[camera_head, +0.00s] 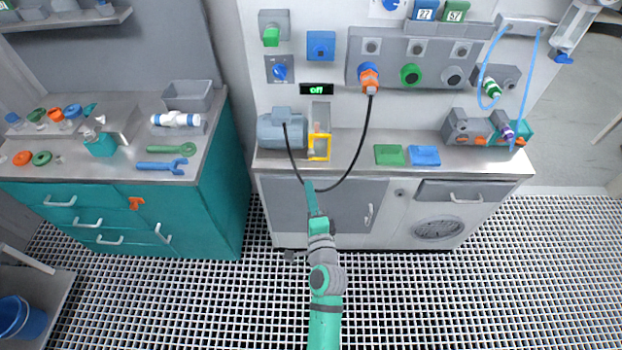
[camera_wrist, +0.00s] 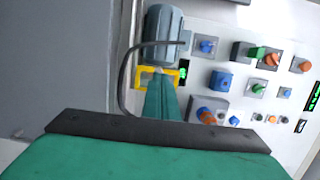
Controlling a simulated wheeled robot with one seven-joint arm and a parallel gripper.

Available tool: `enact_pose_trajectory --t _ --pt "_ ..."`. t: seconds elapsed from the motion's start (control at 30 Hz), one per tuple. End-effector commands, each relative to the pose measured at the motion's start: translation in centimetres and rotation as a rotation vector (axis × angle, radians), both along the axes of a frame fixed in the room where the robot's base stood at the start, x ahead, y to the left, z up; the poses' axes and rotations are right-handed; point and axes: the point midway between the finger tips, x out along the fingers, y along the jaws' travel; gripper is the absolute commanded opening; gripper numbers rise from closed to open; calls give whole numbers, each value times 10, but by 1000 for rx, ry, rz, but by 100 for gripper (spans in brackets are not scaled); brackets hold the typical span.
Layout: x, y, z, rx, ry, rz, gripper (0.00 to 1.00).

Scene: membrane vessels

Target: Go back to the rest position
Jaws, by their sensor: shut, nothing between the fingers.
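My gripper (camera_head: 309,187) is shut and empty at the end of my green and grey arm. In the head view it is in front of the grey counter's front edge, below the motor and the yellow frame. In the wrist view its closed green fingers (camera_wrist: 163,97) point toward the yellow frame (camera_wrist: 143,78) and the blue-grey motor (camera_wrist: 164,35). I cannot tell from these views how far the fingertips are from the frame. In the head view the yellow frame (camera_head: 319,147) stands upright on the counter, right of the motor (camera_head: 281,129).
A black cable (camera_head: 360,150) hangs from an orange plug (camera_head: 369,78) in a loop past my gripper to the motor. Green and blue plates (camera_head: 389,155) lie on the counter (camera_head: 470,160). A teal cabinet (camera_head: 215,190) with tools stands left. The grid floor (camera_head: 450,300) is clear at right.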

Motion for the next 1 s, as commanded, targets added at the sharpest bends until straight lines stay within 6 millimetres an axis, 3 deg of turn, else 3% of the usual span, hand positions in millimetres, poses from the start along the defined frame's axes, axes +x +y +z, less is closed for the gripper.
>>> enact_pose_trajectory --t 0.23,0.73,0.87,1.0 --pt "-30 3 0 -1 1 5 0" --pt "-45 -2 -6 -29 5 -11 0" --pt "-73 -8 -24 -136 21 -40 0" --pt "-121 -17 -45 -324 42 -78 0"
